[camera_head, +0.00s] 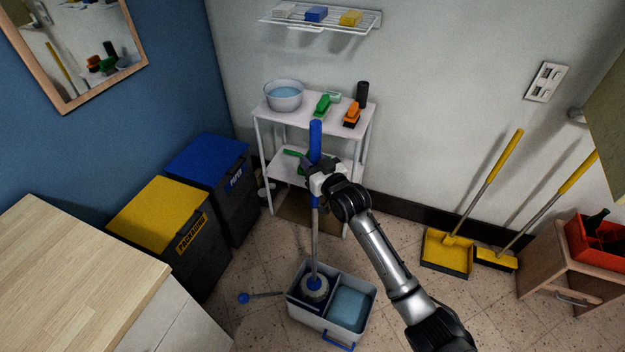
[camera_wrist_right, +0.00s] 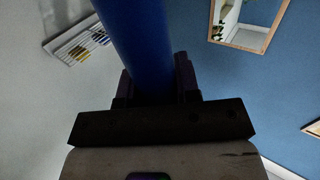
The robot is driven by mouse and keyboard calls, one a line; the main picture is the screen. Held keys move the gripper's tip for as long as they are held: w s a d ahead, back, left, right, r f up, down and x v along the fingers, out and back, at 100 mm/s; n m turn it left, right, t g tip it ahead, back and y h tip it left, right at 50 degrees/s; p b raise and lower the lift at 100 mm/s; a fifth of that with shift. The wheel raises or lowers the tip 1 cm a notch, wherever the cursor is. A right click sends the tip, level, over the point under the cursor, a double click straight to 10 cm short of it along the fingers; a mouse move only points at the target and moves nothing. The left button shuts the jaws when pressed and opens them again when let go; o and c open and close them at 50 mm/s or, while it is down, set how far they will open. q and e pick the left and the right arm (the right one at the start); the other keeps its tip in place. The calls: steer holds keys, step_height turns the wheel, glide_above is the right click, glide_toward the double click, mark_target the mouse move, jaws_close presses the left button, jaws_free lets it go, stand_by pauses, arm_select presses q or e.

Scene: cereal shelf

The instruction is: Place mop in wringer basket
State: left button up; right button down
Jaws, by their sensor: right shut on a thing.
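My right gripper (camera_head: 315,172) is shut around the blue grip. The right wrist view shows the grip (camera_wrist_right: 140,40) between the fingers (camera_wrist_right: 158,85). The white bucket (camera_head: 308,317) on the floor has a left compartment and a right one holding blue water (camera_head: 350,306). The mop head shows at the left compartment, where the wringer basket is largely hidden. I cannot tell if it rests on the basket. My left gripper is out of view.
A white rack (camera_head: 278,108) with a basin (camera_head: 284,95) and brushes stands behind the mop. Yellow-lidded (camera_head: 160,212) and blue-lidded (camera_head: 207,160) bins stand left. A blue pedal (camera_head: 243,298) sticks out left of the bucket. A yellow dustpan (camera_head: 447,250) stands right.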

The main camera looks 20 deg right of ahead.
step_height(320, 180, down, 5)
steer(key=shift+r+b, duration=0.1)
steer(key=shift+b, duration=0.5)
steer(key=shift+w, duration=0.1)
steer(key=shift+f, duration=0.2)
steer(key=c, duration=0.8)
jaws_free()
steer(key=shift+f, duration=0.1)
